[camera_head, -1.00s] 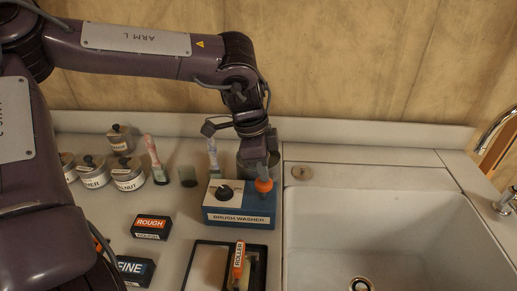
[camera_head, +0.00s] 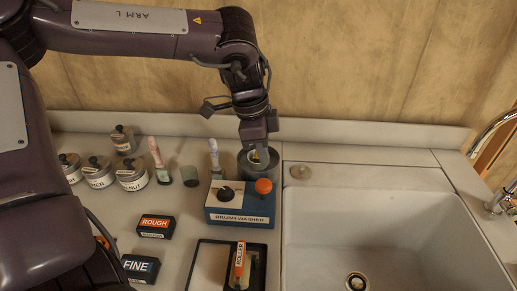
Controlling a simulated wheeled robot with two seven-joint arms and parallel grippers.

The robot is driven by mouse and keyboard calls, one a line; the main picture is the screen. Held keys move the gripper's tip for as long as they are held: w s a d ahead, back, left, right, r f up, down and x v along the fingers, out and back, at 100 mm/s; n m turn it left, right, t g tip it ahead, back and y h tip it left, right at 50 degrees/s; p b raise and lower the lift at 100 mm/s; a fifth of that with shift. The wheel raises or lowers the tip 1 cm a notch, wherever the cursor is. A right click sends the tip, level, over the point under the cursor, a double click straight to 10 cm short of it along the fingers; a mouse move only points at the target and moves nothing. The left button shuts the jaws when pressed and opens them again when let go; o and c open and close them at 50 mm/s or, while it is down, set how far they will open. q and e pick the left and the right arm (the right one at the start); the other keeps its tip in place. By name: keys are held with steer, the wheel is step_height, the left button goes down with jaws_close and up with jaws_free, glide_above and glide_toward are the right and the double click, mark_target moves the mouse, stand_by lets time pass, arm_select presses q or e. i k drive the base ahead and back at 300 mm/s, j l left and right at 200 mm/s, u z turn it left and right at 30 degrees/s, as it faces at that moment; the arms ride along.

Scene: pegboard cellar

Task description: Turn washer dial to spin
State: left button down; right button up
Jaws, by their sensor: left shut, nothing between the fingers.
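The brush washer (camera_head: 240,205) is a blue and white box labelled BRUSH WASHER, standing on the counter left of the sink. A black dial (camera_head: 225,194) sits on the left of its top, and an orange knob (camera_head: 264,187) on the right. The way the dial points is too small to read. My right gripper is out of view.
Several lidded tins (camera_head: 132,178) stand further left. Boxes marked ROUGH (camera_head: 155,226) and FINE (camera_head: 140,268) and a roller tray (camera_head: 205,262) lie in front. The sink (camera_head: 390,235) is right.

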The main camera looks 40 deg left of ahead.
mark_target(225, 194)
steer(key=k, duration=2)
